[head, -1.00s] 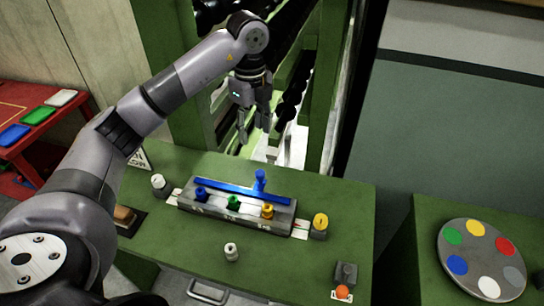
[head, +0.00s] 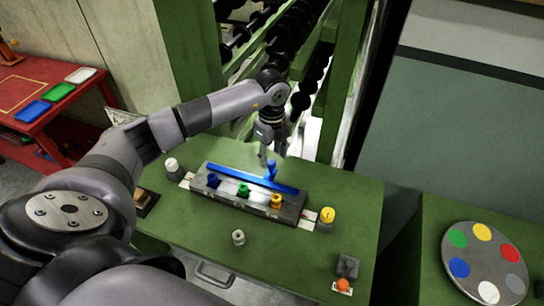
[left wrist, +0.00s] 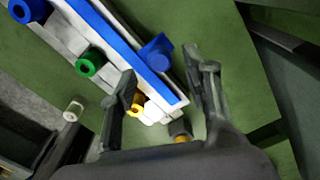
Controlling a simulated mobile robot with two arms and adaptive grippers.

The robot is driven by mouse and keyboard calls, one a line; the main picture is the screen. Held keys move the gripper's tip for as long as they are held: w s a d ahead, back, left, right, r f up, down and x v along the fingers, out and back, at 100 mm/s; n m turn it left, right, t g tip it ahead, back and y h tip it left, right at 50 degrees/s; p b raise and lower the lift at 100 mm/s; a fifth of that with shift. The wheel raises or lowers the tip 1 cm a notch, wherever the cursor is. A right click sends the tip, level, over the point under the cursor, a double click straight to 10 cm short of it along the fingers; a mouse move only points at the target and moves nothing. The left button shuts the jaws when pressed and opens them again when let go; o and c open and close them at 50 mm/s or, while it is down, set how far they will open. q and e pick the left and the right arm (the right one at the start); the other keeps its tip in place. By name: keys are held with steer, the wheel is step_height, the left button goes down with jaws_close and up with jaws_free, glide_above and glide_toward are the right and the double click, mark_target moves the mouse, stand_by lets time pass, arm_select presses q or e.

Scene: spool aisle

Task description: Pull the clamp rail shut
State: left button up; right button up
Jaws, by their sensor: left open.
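The blue clamp rail (head: 240,178) lies along the back of a grey block (head: 228,196) on the green table, with an upright blue knob (head: 271,170). Blue (head: 213,181), green (head: 243,190) and yellow (head: 277,202) spools sit in a row in front of the rail. My left gripper (head: 272,159) is open, just above and behind the knob. In the left wrist view, the rail (left wrist: 115,45) runs diagonally and the blue knob (left wrist: 156,53) stands between and beyond the open fingers (left wrist: 168,80), with no contact visible. My right gripper is out of view.
A white spool (head: 171,165) stands left of the block and a yellow one (head: 327,215) right of it. A small pale spool (head: 238,237) stands in front. An orange button (head: 342,285) is at the front right. A colour disc (head: 485,262) lies on the right table.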

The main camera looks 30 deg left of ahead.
arm_select(q)
steer(key=shift+f, duration=1.5)
jaws_close()
